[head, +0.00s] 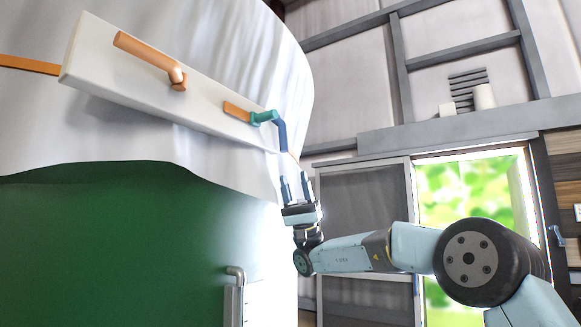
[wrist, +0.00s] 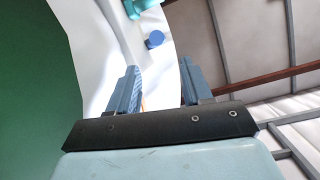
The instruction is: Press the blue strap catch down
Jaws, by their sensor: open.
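The blue strap catch (head: 281,136) hangs at the right end of a long white panel (head: 200,105), attached to a teal piece (head: 263,117). In the wrist view the blue catch (wrist: 155,40) shows end-on as a small round shape, beyond the fingertips and between their lines. The teal piece (wrist: 142,7) is at the top edge there. My gripper (head: 294,180) points up just below the blue catch, with a gap between them. In the wrist view my gripper (wrist: 158,66) is open, its two blue fingers apart with nothing held between them.
An orange handle (head: 150,57) and a shorter orange piece (head: 236,111) sit on the panel, left of the teal piece. The panel lies against a white cover (head: 225,170) over a large green body (head: 110,240). A bright doorway (head: 470,195) is behind my arm.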

